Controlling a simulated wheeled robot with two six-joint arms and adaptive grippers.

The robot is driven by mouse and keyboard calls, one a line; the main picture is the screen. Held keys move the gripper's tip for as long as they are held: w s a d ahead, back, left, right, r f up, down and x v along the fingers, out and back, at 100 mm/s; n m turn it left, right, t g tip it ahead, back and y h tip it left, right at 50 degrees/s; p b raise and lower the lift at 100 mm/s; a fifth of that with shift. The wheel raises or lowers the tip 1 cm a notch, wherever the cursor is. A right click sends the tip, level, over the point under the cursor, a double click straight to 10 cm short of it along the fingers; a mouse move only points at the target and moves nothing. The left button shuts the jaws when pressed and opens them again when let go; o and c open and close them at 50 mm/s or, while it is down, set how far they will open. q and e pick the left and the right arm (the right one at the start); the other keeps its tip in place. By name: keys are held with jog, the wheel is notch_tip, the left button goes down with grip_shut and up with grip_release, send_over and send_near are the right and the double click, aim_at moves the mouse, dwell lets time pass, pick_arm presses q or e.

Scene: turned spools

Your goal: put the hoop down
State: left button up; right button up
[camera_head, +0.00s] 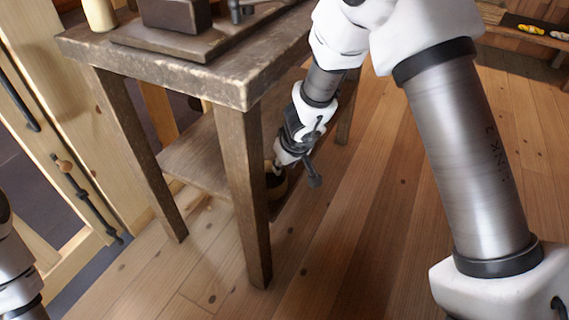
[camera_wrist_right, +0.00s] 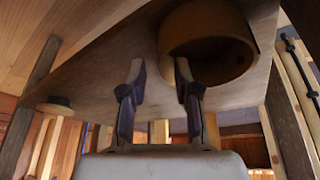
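The hoop, a brown ring (camera_head: 276,187), is at the workbench's lower shelf, partly hidden by my right gripper in the head view. In the right wrist view the hoop (camera_wrist_right: 207,20) lies against the shelf's board. My right gripper (camera_wrist_right: 159,72) has its two fingers apart, with the hoop's near wall seen between or just beyond the tips. I see no clear contact of the fingers with the hoop. The right gripper (camera_head: 297,155) also shows in the head view, reaching under the bench top. My left gripper is out of view; only part of my left arm shows at the left edge.
The worn wooden bench (camera_head: 240,85) has thick legs close to my right arm. Its lower shelf (camera_head: 195,160) looks mostly bare. The plank floor to the right is clear.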

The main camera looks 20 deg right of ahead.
jog(key=p+v, duration=0.5)
jog(key=v, duration=0.6)
jog(key=s+d+f+g+h, duration=0.1)
jog(key=s+d+f+g, duration=0.1)
jog(key=s+f, duration=0.65)
jog(key=s+d+f+g+h, duration=0.2)
jog(key=s+d+f, duration=0.1)
jog(key=s+f, duration=0.5)
jog(key=s+a+f+m+y, duration=0.1)
jog(key=s+a+f+y, duration=0.2)
jog(key=s+f, duration=0.5)
jog(key=shift+s+a+f+m+g, duration=0.35)
jog(key=shift+s+a, duration=0.5)
jog(key=shift+s, duration=0.35)
